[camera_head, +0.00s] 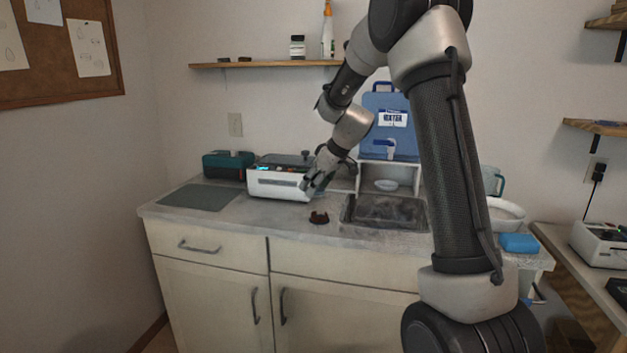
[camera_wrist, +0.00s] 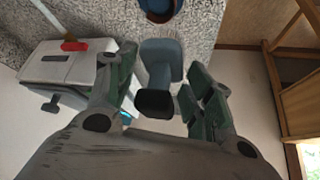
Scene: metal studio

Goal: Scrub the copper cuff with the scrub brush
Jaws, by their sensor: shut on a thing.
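A small dark brown, notched piece (camera_head: 319,217), which looks like the copper cuff, lies on the counter in front of the white machine and left of the sink. My gripper (camera_head: 318,181) is above the counter, behind and above this piece and apart from it. In the wrist view my gripper (camera_wrist: 160,92) is shut on a blue-grey thing with a black end (camera_wrist: 161,72), which appears to be the scrub brush. Its bristles cannot be made out. In the head view the held thing is too small to tell from the fingers.
A white machine (camera_head: 277,184) stands just left of my gripper. A grey mat (camera_head: 198,197) lies further left. A sink (camera_head: 388,212) is to the right, with a blue water container (camera_head: 390,128) behind it. A blue sponge-like block (camera_head: 519,243) lies at the right end.

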